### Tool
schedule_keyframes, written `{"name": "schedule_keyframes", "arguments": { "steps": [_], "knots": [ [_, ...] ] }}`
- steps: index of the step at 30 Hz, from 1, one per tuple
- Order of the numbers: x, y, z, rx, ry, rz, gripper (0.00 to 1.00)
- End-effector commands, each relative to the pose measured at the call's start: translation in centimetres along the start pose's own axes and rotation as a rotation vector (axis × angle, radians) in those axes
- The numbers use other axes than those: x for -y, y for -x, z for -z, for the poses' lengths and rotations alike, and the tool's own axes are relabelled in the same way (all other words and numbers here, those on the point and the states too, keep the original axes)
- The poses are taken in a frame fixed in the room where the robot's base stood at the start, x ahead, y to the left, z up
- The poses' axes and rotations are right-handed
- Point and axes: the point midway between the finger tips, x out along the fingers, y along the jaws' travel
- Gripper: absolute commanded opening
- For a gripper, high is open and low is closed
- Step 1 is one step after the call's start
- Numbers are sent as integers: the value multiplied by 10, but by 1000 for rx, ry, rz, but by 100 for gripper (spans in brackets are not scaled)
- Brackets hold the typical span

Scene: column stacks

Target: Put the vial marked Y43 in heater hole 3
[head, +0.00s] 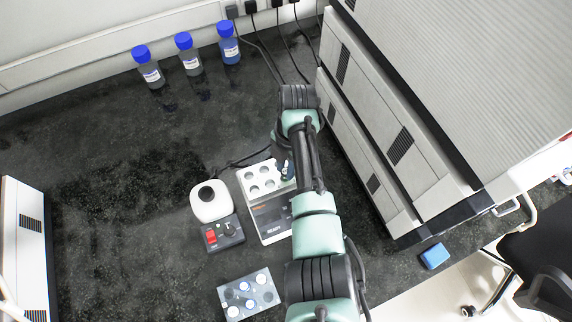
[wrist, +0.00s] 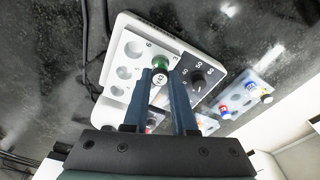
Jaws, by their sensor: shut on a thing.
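My gripper (wrist: 160,78) is shut on a vial with a green cap (wrist: 161,62) and a pale marked top; the mark is too small to read surely. The white heater (wrist: 117,92) has a block of round holes and printed numbers, with 6 and 3 showing in the wrist view. The held vial is at the block's edge near the printed 3. My fingers hide its lower part, so I cannot tell whether it is in a hole or above one. In the head view the heater (head: 247,178) stands mid-bench, and my arm hides most of my gripper (head: 287,172).
A vial rack (head: 227,297) holding several vials stands in front of the heater. A white round device (head: 210,203) with a red-switched control box (head: 222,234) is to its left. Tall grey equipment (head: 385,130) stands close on the right. Three blue-capped bottles (head: 187,55) stand at the back.

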Motion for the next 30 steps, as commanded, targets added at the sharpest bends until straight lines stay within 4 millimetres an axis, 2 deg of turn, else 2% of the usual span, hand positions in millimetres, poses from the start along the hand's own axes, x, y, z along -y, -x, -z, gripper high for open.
{"name": "schedule_keyframes", "arguments": {
  "steps": [30],
  "knots": [
    [0, -14, -2, 0, 0, 1, 0]
  ]
}}
